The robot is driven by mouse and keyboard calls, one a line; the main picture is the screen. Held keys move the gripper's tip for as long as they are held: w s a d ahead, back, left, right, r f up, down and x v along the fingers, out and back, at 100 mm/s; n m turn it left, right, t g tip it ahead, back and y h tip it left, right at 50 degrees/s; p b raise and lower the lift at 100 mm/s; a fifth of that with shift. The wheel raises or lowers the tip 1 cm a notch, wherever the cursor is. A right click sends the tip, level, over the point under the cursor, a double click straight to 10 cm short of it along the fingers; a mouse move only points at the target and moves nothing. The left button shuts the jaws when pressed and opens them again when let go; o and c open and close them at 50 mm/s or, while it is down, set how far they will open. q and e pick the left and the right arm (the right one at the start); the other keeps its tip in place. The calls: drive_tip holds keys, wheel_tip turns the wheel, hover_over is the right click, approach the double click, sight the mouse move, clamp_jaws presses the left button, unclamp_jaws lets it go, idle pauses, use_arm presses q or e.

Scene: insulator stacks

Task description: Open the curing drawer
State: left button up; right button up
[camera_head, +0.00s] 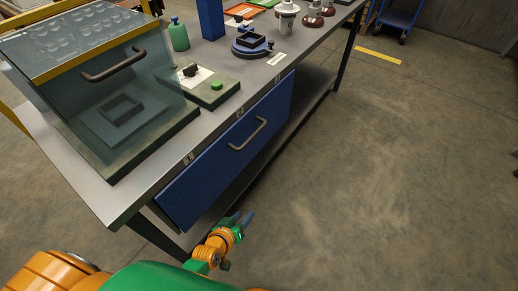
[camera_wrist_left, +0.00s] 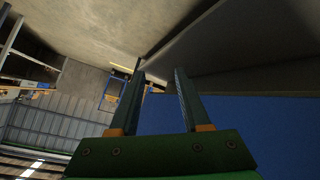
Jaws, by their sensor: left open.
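The curing drawer (camera_head: 205,178) has a blue front just under the worktop edge and looks shut. Its dark bar handle (camera_head: 262,134) is in plain view on the front, with nothing on it. My left gripper (camera_head: 243,219) is low, in front of the near end of the drawer and below the handle, apart from it. In the left wrist view, its two fingers (camera_wrist_left: 160,72) are apart with nothing between them. A large blue surface (camera_wrist_left: 255,120), likely the drawer front, fills the right side there; the handle does not show. My right gripper is not in view.
On the worktop (camera_head: 135,188) stand a clear-walled box (camera_head: 105,75) with its own handle, a panel with a green button (camera_head: 216,85), a green bottle (camera_head: 179,36) and a blue round fixture (camera_head: 252,45).

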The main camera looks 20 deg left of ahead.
use_arm(q)
drive_tip(key=w+r+n+t+b, duration=0.35)
drive_tip(key=w+b, duration=0.25)
drive_tip(key=w, duration=0.2)
drive_tip(key=n+t+y+b, duration=0.1)
drive_tip(key=n+t+b, duration=0.4)
drive_tip(key=t+b, duration=0.2)
approach(253, 135)
drive_tip(key=f+x, duration=0.1)
drive_tip(key=x, duration=0.8)
drive_tip(key=shift+w+a+r, duration=0.1)
drive_tip(key=shift+w+r, duration=0.05)
drive_tip(key=shift+r, duration=0.05)
drive_tip(key=shift+w, duration=0.45)
drive_tip(key=shift+r, duration=0.1)
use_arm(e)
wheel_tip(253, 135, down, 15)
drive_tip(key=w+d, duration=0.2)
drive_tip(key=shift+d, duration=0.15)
use_arm(q)
drive_tip(key=c, duration=0.7)
clamp_jaws()
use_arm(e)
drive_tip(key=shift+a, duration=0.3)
